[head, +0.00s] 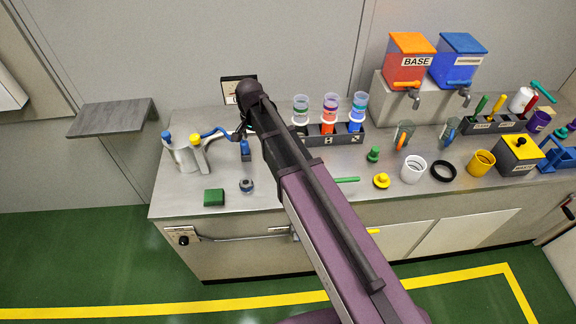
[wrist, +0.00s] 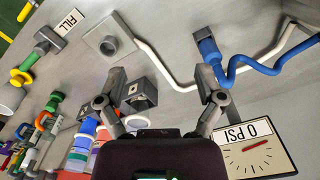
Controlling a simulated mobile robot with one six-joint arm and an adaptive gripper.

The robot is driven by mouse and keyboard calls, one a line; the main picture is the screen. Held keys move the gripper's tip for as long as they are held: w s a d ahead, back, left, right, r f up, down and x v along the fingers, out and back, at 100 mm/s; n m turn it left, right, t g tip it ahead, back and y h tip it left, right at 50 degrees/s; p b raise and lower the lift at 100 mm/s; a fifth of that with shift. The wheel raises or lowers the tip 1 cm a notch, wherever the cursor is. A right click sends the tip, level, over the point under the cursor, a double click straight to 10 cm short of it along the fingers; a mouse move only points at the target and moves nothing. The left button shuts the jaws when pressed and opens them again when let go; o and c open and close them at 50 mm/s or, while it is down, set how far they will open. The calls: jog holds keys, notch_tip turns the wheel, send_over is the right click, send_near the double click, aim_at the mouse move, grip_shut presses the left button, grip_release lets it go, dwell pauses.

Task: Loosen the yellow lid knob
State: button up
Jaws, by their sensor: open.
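A pale metal pot (head: 183,158) stands at the left end of the counter. A yellow knob (head: 196,141) and a blue knob (head: 167,136) stand up at its top. My gripper (head: 246,133) is to the right of the pot, by the gauge, and apart from the yellow knob; the arm partly hides it. In the wrist view my gripper (wrist: 172,92) has its fingers spread and holds nothing. I cannot make out the pot or its yellow knob in the wrist view.
A blue hose (head: 214,132) runs from the pot towards my gripper and shows close by (wrist: 262,70). The 0 PSI gauge (wrist: 255,150) is near the right finger. Coloured cups (head: 330,110) stand right of the arm. A green block (head: 214,197) lies in front.

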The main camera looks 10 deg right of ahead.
jog(key=s+d+f+n+b, duration=0.2)
jog(key=s+d+f+b, duration=0.3)
jog(key=d, duration=0.5)
jog(key=shift+s+f+n, duration=0.4)
jog(key=shift+s+f, duration=0.1)
jog(key=shift+s, duration=0.1)
jog(key=s+d+n, duration=0.3)
jog(key=s+d, duration=0.5)
jog(key=shift+s+d, duration=0.15)
jog(key=shift+d, duration=0.2)
dwell(0.9)
